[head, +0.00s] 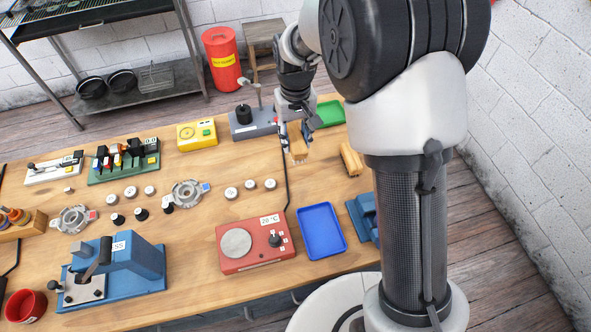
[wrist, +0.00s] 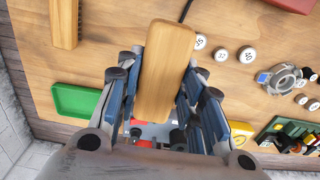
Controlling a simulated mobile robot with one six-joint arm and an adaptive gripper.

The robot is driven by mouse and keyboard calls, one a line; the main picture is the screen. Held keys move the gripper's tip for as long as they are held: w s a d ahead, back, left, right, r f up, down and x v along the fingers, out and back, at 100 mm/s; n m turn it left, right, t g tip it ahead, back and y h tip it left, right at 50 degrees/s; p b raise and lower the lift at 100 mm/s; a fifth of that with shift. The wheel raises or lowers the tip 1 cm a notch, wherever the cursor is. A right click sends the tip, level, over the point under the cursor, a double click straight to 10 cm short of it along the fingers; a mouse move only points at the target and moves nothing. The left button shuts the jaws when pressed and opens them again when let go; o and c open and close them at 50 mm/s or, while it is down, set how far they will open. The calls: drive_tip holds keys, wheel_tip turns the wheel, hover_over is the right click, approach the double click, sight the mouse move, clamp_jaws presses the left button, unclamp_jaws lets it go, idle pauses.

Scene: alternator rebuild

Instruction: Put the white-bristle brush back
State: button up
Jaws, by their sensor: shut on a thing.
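My gripper (head: 297,136) is shut on a wooden-backed brush (wrist: 165,70), its fingers on the two long sides. In the wrist view I see the plain wooden back of this brush; its bristles face away from me. In the head view the held brush (head: 298,152) is small, near the table's back right, and its bristle colour is hard to tell. A second wooden brush (head: 350,158) lies on the table to the right of the held one. It also shows at the top left of the wrist view (wrist: 63,22).
A green tray (head: 330,113) lies on the table behind my gripper. A grey-blue fixture (head: 250,125) and a yellow box (head: 197,133) stand to its left. A blue tray (head: 321,231) and a red hot plate (head: 255,243) are nearer. Bare wood lies between.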

wheel_tip(320, 180, down, 14)
drive_tip(key=b, duration=0.2)
drive_tip(key=shift+w+f+b, duration=0.1)
drive_tip(key=shift+f+b, duration=0.1)
drive_tip(key=shift+b, duration=0.2)
drive_tip(key=shift+r, duration=0.1)
drive_tip(key=o, duration=0.5)
drive_tip(key=shift+f, duration=0.25)
drive_tip(key=shift+c, duration=0.2)
drive_tip(key=o, duration=0.5)
drive_tip(key=shift+r, duration=0.1)
